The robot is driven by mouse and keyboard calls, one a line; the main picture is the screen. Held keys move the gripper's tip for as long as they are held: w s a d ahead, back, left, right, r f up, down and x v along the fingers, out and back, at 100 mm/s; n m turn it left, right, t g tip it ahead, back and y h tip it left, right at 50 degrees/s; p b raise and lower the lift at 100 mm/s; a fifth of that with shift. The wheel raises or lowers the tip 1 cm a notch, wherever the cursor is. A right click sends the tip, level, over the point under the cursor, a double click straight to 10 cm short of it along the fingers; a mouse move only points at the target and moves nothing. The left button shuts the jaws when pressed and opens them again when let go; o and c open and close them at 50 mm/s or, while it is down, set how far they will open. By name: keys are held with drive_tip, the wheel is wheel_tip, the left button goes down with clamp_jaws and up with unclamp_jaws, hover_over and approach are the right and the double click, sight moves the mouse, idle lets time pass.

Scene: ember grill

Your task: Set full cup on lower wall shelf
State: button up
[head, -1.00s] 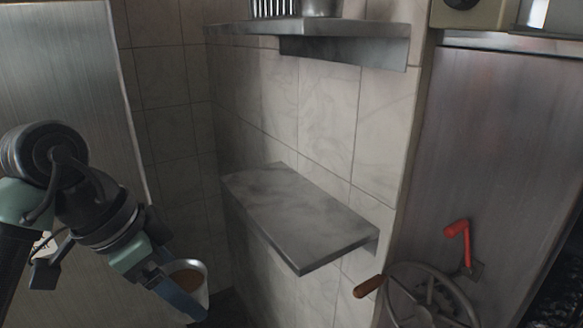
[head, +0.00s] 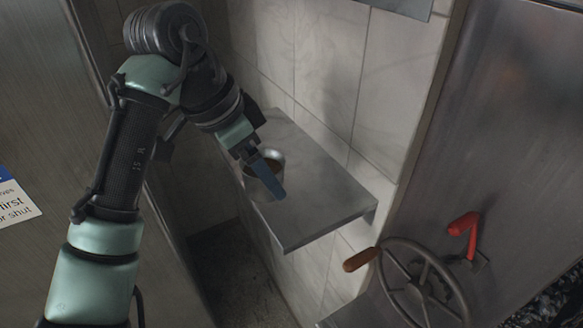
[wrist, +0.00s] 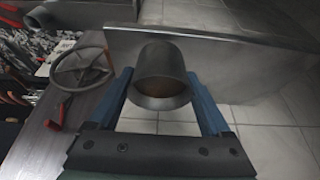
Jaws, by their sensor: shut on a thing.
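The cup (head: 266,184) is a grey metal cup with brown contents. It is upright or nearly so in the head view, over the left edge area of the lower wall shelf (head: 316,205). I cannot tell whether its base touches the shelf. My gripper (head: 271,182) is shut on the cup, one blue finger crossing its near side. In the wrist view the cup (wrist: 162,75) sits between my two blue fingers (wrist: 165,100), with the brown contents visible inside. The shelf (wrist: 215,60) shows as a grey slab behind the cup there.
The rest of the lower shelf is bare. The upper shelf (head: 405,6) shows only at the top edge. A handwheel (head: 425,285) with a wooden knob and a red lever (head: 464,228) stand to the right. A tiled wall (head: 325,75) backs the shelf.

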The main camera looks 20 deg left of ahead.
drive_tip(key=w+d, duration=0.1)
drive_tip(key=w, duration=0.1)
drive_tip(key=w+d, duration=0.2)
drive_tip(key=shift+f+p, duration=0.85)
drive_tip(key=shift+f, duration=1.05)
drive_tip(key=o, duration=1.3)
drive_tip(key=shift+o, duration=0.2)
drive_tip(key=b+v, duration=0.1)
drive_tip(key=v, duration=1.1)
drive_tip(key=shift+r, duration=0.15)
